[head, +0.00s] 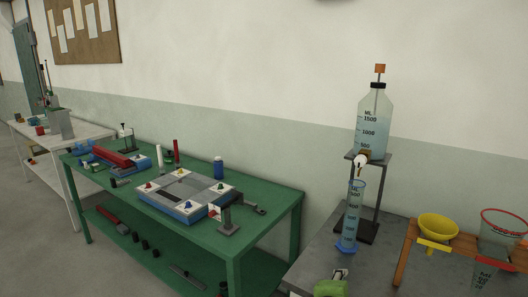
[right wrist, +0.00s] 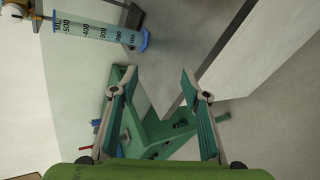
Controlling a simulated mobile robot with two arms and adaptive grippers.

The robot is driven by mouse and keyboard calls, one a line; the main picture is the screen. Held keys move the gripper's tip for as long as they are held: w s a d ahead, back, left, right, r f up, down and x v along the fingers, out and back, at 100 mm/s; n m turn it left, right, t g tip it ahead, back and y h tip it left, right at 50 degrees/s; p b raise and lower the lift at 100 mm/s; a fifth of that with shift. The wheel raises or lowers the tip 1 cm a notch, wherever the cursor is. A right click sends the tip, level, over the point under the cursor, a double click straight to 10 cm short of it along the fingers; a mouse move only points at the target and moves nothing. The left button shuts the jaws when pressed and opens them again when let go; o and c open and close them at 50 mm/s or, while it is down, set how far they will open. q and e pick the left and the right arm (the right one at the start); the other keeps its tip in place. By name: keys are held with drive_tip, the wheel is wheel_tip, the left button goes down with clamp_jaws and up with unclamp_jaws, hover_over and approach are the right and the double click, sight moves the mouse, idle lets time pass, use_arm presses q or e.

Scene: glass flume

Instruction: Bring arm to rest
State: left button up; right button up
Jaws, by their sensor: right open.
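My right gripper (right wrist: 158,75) is open in the right wrist view, with its two green-padded fingers spread and nothing held between them. In the head view, part of what looks like the same green gripper (head: 335,280) shows at the bottom edge, over the grey table, in front of the blue measuring cylinder (head: 351,215). The rest of that arm is out of the picture. The cylinder stands upright under the tap of a large bottle (head: 374,125) on a dark stand (head: 372,200). In the right wrist view the cylinder (right wrist: 95,30) appears sideways at upper left, apart from the fingers. My left gripper is not in view.
A yellow funnel (head: 438,228) and a clear red-rimmed funnel (head: 503,226) sit in a wooden rack (head: 405,250) at the right. A green bench (head: 270,193) with devices stands left of the grey table (head: 310,262). A gap of floor separates them.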

drive_tip(key=s+d+f+m+g+y, duration=0.25)
drive_tip(key=s+f+m, duration=0.35)
drive_tip(key=s+f, duration=0.65)
drive_tip(key=s+a+f+m+g+y, duration=0.15)
drive_tip(key=s+m, duration=0.25)
drive_tip(key=s, duration=0.6)
drive_tip(key=s+f+m+g+y, duration=0.2)
drive_tip(key=s+m+g, duration=0.1)
drive_tip(key=s, duration=0.6)
wheel_tip(320, 180, down, 26)
drive_tip(key=s+g, duration=0.1)
drive_tip(key=s, duration=0.1)
drive_tip(key=s+d+f+g, duration=0.1)
drive_tip(key=s+d+f, duration=0.2)
drive_tip(key=s+f, duration=1.3)
drive_tip(key=shift+s+f, duration=0.35)
drive_tip(key=shift+s, duration=0.45)
drive_tip(key=shift+d, duration=0.1)
